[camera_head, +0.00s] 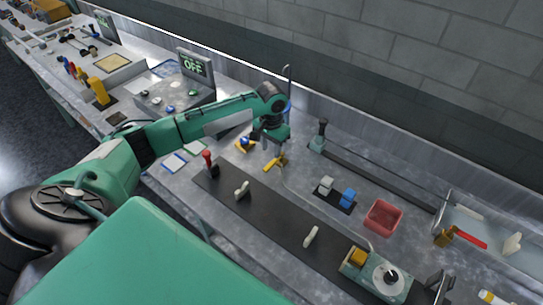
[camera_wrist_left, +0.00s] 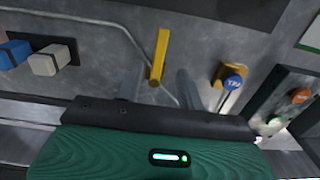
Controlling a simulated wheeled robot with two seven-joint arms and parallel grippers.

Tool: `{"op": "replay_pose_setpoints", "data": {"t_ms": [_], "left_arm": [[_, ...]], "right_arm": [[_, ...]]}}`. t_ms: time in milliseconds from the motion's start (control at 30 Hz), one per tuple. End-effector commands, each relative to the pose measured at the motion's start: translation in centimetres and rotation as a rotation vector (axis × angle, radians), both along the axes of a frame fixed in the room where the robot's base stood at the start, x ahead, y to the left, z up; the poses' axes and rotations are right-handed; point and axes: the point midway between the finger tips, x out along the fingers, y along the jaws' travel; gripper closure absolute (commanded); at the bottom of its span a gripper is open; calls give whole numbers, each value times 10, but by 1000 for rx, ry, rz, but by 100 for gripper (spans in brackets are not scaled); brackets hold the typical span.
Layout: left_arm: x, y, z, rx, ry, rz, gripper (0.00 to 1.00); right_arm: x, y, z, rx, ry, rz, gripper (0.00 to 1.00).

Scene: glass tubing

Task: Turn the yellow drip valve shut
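The yellow valve (camera_head: 275,162) is on the grey bench just below my left gripper (camera_head: 270,142) in the head view. In the left wrist view its yellow lever (camera_wrist_left: 161,52) points away from my gripper, and its near end lies between and just beyond the two fingers. My left gripper (camera_wrist_left: 158,90) is open, with its grey fingers apart on either side of the lever's end and nothing held. A thin tube runs by the lever. Contact between finger and lever cannot be made out. My right gripper is not in view.
A yellow piece with a blue knob (camera_wrist_left: 233,82) stands close to the right finger in the wrist view. A red-handled lever (camera_head: 208,160) rises from the dark strip. Blue and white blocks (camera_head: 348,197) and a red tray (camera_head: 383,217) lie to the right. The wall is behind.

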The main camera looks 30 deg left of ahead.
Motion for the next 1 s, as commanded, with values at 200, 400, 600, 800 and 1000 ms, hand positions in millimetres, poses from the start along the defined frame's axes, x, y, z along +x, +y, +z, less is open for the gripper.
{"op": "replay_pose_setpoints", "data": {"t_ms": [200,400,600,800,1000], "left_arm": [[-1,0,-37,0,2,0,62],[0,-1,-56,0,1,-1,62],[0,0,-59,1,-1,-1,62],[0,0,-59,0,-1,-1,78],[0,0,-59,0,-1,-1,100]], "right_arm": [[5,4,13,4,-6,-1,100],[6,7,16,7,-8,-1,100],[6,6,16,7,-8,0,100],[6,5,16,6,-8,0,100],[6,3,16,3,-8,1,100]]}}
